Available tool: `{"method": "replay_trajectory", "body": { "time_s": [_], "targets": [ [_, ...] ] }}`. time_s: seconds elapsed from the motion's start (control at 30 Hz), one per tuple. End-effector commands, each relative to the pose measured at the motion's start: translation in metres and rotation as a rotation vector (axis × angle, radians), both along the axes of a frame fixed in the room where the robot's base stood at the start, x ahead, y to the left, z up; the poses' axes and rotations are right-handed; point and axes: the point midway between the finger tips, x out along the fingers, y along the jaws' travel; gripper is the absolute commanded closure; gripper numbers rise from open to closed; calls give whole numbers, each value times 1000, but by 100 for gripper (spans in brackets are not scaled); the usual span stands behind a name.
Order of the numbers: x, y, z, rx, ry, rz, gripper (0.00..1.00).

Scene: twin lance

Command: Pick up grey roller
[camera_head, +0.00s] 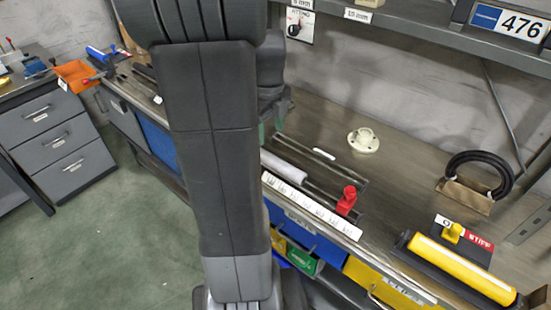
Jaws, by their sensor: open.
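A light grey roller (284,167) lies on the workbench, just right of my arm's large link. Its left end is hidden behind that link. My gripper (270,127) points down above the bench, behind my arm and higher in the picture than the roller. Its greenish fingertips are apart and I see nothing between them. Part of the gripper is hidden by my arm. I cannot tell its exact height above the bench.
A white marked strip (311,209) runs along the bench's front edge, with a red block (347,199) by it. Behind stands a cream flange (363,140). A black ring (480,157) and a yellow roller (460,268) are at right. A shelf (420,22) overhangs the back.

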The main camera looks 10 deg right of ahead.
Motion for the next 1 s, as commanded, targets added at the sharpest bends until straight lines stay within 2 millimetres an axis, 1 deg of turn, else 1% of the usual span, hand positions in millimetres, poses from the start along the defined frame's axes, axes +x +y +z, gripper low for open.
{"method": "replay_trajectory", "body": {
  "time_s": [0.03, 0.13, 0.2, 0.37, 0.43, 0.6, 0.7, 0.8, 1.0],
  "targets": [
    [-1, 0, -12, 1, 6, 0, 42],
    [-1, 0, -29, 1, 4, 1, 42],
    [-1, 0, -37, 0, 2, 1, 42],
    [-1, -1, -46, -1, 1, 1, 42],
    [-2, -1, -53, 0, 3, 1, 42],
    [-7, -4, -79, 0, 5, 1, 42],
    [-6, -3, -91, 0, 4, 2, 42],
    [-6, -3, -96, 0, 0, 2, 42],
    [-5, -3, -96, -1, -1, 2, 42]
  ]
}}
